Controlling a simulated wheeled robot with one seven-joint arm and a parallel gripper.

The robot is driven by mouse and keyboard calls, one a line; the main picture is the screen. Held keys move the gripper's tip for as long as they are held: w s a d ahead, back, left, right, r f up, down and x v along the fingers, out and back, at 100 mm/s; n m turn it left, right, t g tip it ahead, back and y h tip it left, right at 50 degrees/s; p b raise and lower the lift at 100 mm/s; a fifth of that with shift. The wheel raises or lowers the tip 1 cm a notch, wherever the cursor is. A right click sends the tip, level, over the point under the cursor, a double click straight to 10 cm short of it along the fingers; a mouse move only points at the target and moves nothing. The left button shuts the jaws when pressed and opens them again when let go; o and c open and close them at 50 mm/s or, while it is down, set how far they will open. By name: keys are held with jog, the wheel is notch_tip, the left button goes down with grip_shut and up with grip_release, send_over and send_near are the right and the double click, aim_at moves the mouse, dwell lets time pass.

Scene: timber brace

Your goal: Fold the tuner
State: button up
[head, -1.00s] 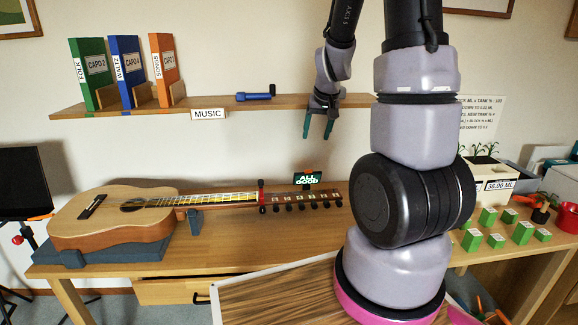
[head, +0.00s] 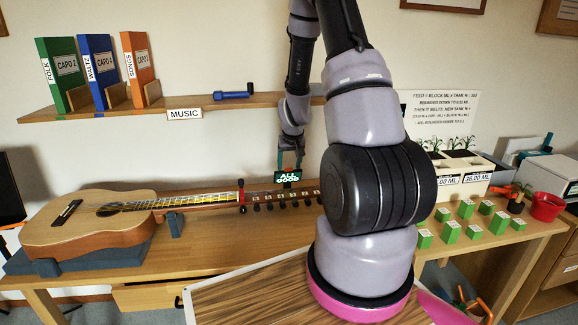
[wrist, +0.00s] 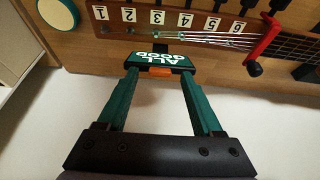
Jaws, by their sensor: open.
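The tuner is a small dark sign with a green edge reading "ALL GOOD" (head: 288,177), above the guitar's headstock. It also shows in the wrist view (wrist: 160,62), where an orange part sits below its face. My gripper (head: 290,160) is open, just above the tuner. In the wrist view its two green fingers (wrist: 158,75) reach to either side of the tuner's lower part; I cannot tell whether they touch it. The guitar (head: 85,225) lies on its back, its headstock (wrist: 200,20) numbered 1 to 6.
A blue stand (head: 173,224) supports the neck. A shelf (head: 200,108) above holds folders (head: 97,70) and a blue capo-like tool (head: 232,94). Green blocks (head: 448,232), a red pot (head: 546,207) and planters (head: 455,170) stand at right.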

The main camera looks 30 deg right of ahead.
jog(key=shift+w+f, duration=0.1)
jog(key=shift+f, duration=0.3)
grip_shut()
dwell(1.2)
